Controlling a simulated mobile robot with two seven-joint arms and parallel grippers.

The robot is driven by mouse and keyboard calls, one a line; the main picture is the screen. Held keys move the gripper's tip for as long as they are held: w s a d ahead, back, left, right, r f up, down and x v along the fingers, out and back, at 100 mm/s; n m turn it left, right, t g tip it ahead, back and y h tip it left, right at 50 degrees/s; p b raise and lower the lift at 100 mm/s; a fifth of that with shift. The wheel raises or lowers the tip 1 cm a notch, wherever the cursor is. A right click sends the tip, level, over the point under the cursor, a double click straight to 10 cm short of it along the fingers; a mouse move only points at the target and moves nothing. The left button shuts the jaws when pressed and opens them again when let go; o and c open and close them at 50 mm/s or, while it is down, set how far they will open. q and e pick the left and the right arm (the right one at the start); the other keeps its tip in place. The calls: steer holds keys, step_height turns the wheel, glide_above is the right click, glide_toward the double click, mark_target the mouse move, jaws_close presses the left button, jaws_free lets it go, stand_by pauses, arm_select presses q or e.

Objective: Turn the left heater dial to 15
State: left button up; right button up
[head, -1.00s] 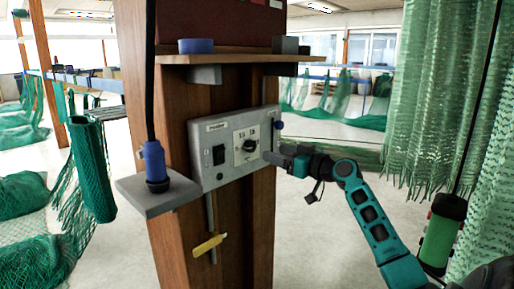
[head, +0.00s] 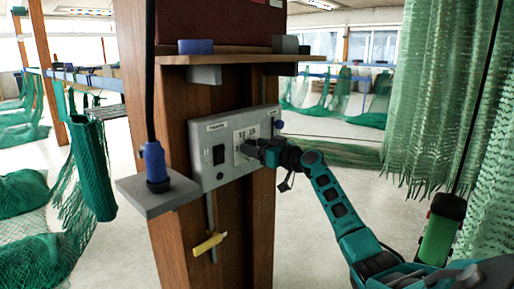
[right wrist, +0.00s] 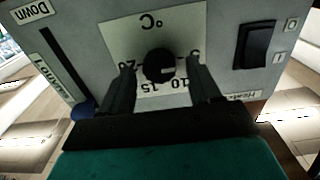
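The heater dial (right wrist: 158,65) is a round black knob on a pale number plate (right wrist: 110,35) with a °C mark. In the right wrist view, which is turned over, 10 and 15 read below the knob. A pale mark shows on the knob's lower right side; I cannot tell the exact setting. My right gripper (right wrist: 161,92) is open, with one finger on each side of the knob; contact is unclear. In the head view my right gripper (head: 252,150) is at the grey control panel (head: 207,178) and hides the knob. My left gripper is out of view.
A black rocker switch (head: 218,155) is beside the dial on the panel. A grey shelf (head: 150,200) with a blue-and-black plug-like piece (head: 154,162) juts out at left. Green netting (head: 435,90) hangs at right.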

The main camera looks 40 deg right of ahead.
steer(key=c, duration=1)
steer(key=shift+o, duration=0.2)
